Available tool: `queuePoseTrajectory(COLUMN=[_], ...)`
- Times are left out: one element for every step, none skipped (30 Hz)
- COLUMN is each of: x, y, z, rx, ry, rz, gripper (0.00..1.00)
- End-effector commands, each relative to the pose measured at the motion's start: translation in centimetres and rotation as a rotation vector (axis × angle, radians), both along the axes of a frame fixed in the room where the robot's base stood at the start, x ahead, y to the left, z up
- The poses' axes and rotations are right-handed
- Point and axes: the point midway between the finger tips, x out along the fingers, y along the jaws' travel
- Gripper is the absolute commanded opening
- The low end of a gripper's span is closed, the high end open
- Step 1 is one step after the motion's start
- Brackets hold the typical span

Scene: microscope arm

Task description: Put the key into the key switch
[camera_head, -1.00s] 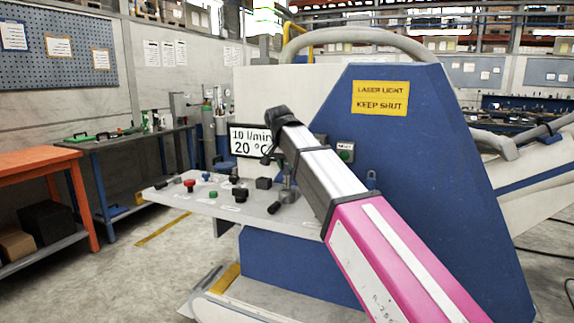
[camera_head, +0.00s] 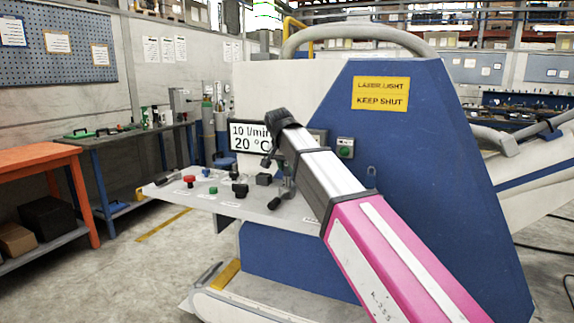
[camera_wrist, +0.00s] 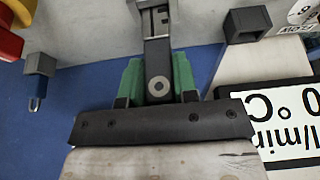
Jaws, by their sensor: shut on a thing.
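In the wrist view my gripper (camera_wrist: 157,76) has two green fingers closed on the sides of a dark grey key (camera_wrist: 158,86) with a round hole in its head. The key's stem points up in the picture toward a light grey block with a slotted dark face (camera_wrist: 155,18), apparently the key switch. The stem overlaps this face; I cannot tell whether the tip is inside, touching or just in front. In the head view my gripper (camera_head: 268,160) is small and partly hidden at the far end of my arm, by the display, and the key cannot be made out.
The display (camera_head: 248,136) stands close to my gripper. The control shelf below carries a red button (camera_head: 189,181), a green button (camera_head: 213,190) and dark blocks (camera_head: 264,180). A green-button box (camera_head: 345,148) is on the blue housing. A hollow black block (camera_wrist: 247,20) shows near the fingers.

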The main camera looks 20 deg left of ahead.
Motion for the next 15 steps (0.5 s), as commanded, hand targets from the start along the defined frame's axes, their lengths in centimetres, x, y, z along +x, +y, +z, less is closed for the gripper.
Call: queuePoseTrajectory(x=[-0.01, -0.02, -0.02, -0.02, -0.02, -0.01, -0.02, -0.02, -0.01, -0.02, -0.02, -0.02, -0.02, -0.01, -0.02], y=[-0.01, -0.01, -0.02, -0.02, -0.02, -0.02, -0.01, -0.02, -0.01, -0.02, -0.01, -0.02, -0.02, -0.02, -0.02], z=[-0.13, -0.19, -0.28, -0.34, -0.41, -0.49, -0.55, -0.61, -0.70, -0.76, -0.82, -0.90, -0.96, -1.02, -1.10], rx=[0.000, 0.000, 0.000, 0.000, 0.000, 0.000, 0.000, 0.000, 0.000, 0.000, 0.000, 0.000, 0.000, 0.000, 0.000], ry=[0.000, 0.000, 0.000, 0.000, 0.000, 0.000, 0.000, 0.000, 0.000, 0.000, 0.000, 0.000, 0.000, 0.000, 0.000], rz=[0.000, 0.000, 0.000, 0.000, 0.000, 0.000, 0.000, 0.000, 0.000, 0.000, 0.000, 0.000, 0.000, 0.000, 0.000], gripper=[0.03, 0.03, 0.03, 0.03, 0.03, 0.03, 0.03, 0.03, 0.03, 0.03, 0.03, 0.03, 0.03, 0.03, 0.03])
